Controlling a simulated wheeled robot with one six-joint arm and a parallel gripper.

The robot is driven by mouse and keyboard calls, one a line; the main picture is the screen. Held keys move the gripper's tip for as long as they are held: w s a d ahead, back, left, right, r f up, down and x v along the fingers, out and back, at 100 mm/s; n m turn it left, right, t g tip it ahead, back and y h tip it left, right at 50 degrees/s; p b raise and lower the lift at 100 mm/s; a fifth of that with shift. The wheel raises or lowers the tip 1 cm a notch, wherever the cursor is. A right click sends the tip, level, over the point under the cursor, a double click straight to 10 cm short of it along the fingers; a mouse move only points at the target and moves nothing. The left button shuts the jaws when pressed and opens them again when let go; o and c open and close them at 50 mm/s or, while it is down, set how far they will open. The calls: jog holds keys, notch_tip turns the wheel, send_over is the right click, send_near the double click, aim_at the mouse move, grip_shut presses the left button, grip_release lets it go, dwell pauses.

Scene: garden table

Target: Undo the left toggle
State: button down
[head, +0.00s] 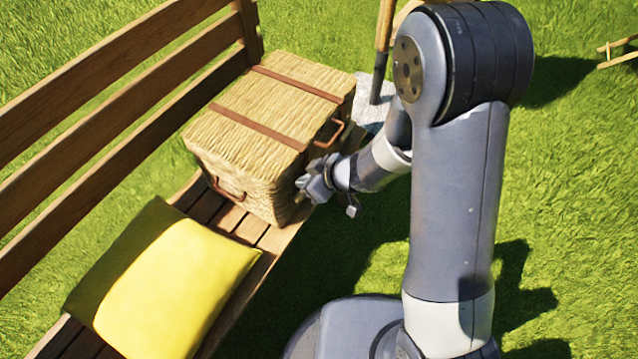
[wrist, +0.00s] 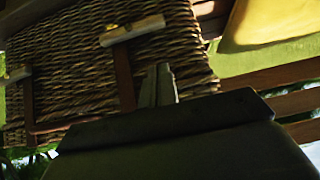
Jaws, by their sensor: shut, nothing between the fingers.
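A wicker hamper (head: 262,135) with two brown straps stands on the bench; its woven front fills the left of the wrist view (wrist: 75,75). In the wrist view the left toggle (wrist: 132,30), a pale bar on the strap on the cushion side, lies across its strap. The other toggle (wrist: 16,75) is at the picture's left edge. My gripper (head: 303,184) is at the hamper's front, and its fingers (wrist: 165,70) are shut and empty, just beside the left toggle's strap. I cannot tell whether they touch the wicker. My gripper hides the left toggle in the head view.
A yellow cushion (head: 175,280) lies on the wooden bench (head: 250,228) beside the hamper. The bench's slatted back (head: 110,75) rises behind. A brown handle (head: 331,133) sits on the hamper's front between the straps. Open grass lies in front of the bench.

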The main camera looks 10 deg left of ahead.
jog(key=shift+w+a+f+b, duration=0.15)
jog(key=shift+f+b, duration=0.4)
jog(key=shift+f, duration=0.6)
jog(key=shift+s+a+f+b, duration=0.1)
jog(key=shift+f+b, duration=0.45)
jog(key=shift+f, duration=0.55)
